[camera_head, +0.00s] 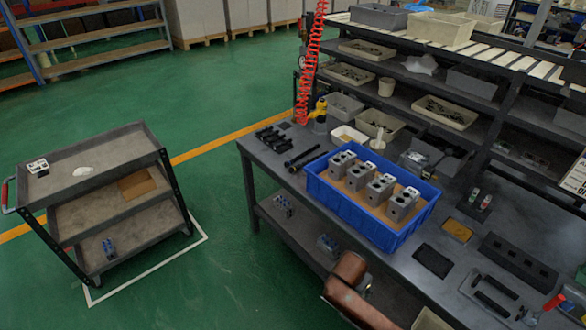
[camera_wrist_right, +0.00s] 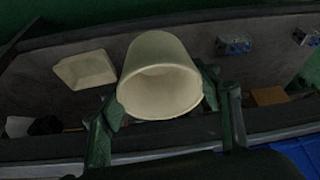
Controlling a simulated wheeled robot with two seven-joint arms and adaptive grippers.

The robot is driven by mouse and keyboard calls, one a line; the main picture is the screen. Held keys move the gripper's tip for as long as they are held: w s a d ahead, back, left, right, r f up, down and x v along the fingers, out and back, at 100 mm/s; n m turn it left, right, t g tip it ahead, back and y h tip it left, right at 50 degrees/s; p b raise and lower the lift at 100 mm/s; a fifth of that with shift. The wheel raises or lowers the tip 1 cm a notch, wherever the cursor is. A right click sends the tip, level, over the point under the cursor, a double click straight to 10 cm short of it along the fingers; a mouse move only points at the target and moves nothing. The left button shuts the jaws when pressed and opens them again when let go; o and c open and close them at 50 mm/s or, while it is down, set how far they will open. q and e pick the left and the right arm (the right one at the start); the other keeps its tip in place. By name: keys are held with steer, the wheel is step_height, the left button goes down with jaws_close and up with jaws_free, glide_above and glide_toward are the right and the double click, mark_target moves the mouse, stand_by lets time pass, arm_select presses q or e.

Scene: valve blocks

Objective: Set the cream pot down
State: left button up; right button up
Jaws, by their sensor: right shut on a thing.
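In the right wrist view, the cream pot (camera_wrist_right: 160,52) is between the two dark fingers of my right gripper (camera_wrist_right: 161,95), which is shut on it. The pot's open mouth faces the camera and looks empty. Its base points away from the camera. A grey surface (camera_wrist_right: 165,62) lies behind the pot; the pot appears apart from it, but the gap is hard to judge. I cannot make out the held pot or either gripper in the head view. My left gripper is not in view.
The workbench (camera_head: 268,165) carries a blue crate (camera_head: 375,229) of grey blocks, with dark parts nearby. A grey cart (camera_head: 110,152) stands left. In the wrist view, a cream tray (camera_wrist_right: 85,70) and small blue parts (camera_wrist_right: 234,45) lie around.

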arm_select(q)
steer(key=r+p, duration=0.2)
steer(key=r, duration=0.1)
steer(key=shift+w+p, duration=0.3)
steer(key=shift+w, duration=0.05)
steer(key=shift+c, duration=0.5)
arm_select(e)
steer(key=s+r+n+y, duration=0.1)
steer(key=s+r+n, duration=0.1)
steer(key=r, duration=0.4)
steer(key=s+r+n+y, duration=0.1)
steer(key=s+r+n, duration=0.2)
steer(key=r, duration=0.4)
steer(key=s+r+n+t+y, duration=0.1)
steer(key=s+r+n, duration=0.1)
steer(key=r, duration=0.4)
steer(key=shift+s+a+r+n, duration=0.2)
steer(key=shift+s+n, duration=0.05)
steer(key=shift+n, duration=0.35)
